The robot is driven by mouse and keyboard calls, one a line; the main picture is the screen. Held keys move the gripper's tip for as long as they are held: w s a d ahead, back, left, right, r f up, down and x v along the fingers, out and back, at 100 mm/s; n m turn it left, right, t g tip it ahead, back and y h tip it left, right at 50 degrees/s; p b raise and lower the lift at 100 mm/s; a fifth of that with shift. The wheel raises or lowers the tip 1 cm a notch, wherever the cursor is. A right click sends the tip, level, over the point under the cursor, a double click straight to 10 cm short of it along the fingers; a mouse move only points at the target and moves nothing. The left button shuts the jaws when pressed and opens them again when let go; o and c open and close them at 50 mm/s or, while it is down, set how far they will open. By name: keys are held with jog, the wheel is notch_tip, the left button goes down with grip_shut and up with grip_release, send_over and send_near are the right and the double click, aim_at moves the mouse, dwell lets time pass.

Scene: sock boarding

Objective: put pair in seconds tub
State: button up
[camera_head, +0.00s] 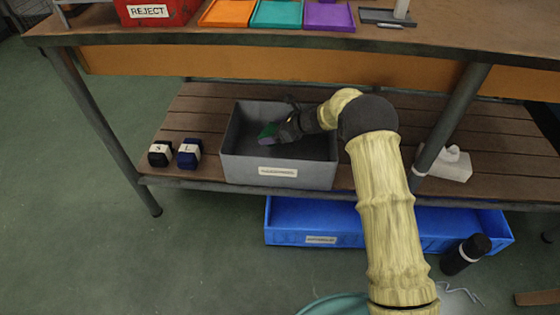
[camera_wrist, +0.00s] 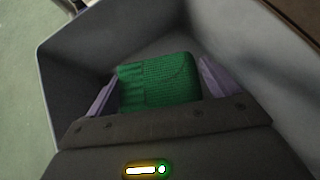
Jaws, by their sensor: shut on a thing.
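A folded green knitted sock pair (camera_wrist: 160,82) is held between the two pale fingers of my gripper (camera_wrist: 158,92) in the wrist view. In the head view, my gripper (camera_head: 274,134) reaches into the grey tub (camera_head: 280,174) on the lower shelf, and a bit of the green pair shows at its tip. The tub's grey walls surround the pair in the wrist view. The tub carries a white label too small to read, so I cannot tell its name. Whether the pair touches the tub floor is not clear.
Two dark banded bundles (camera_head: 175,154) sit left of the tub. A blue crate (camera_head: 340,226) stands on the floor below, with a dark bottle (camera_head: 465,254) beside it. A tissue box (camera_head: 450,165) is at right. The red reject bin (camera_head: 155,12) and coloured trays are on the tabletop above.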

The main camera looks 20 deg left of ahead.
jog(key=b, duration=0.4)
send_over(275, 156)
notch_tip(275, 156, down, 6)
jog(key=shift+s+f, duration=0.1)
notch_tip(275, 156, down, 4)
jog(key=shift+a+r+b, duration=0.1)
jog(key=shift+b, duration=1.05)
jog(key=o, duration=0.9)
jog(key=shift+c, duration=0.2)
jog(key=shift+r, duration=0.1)
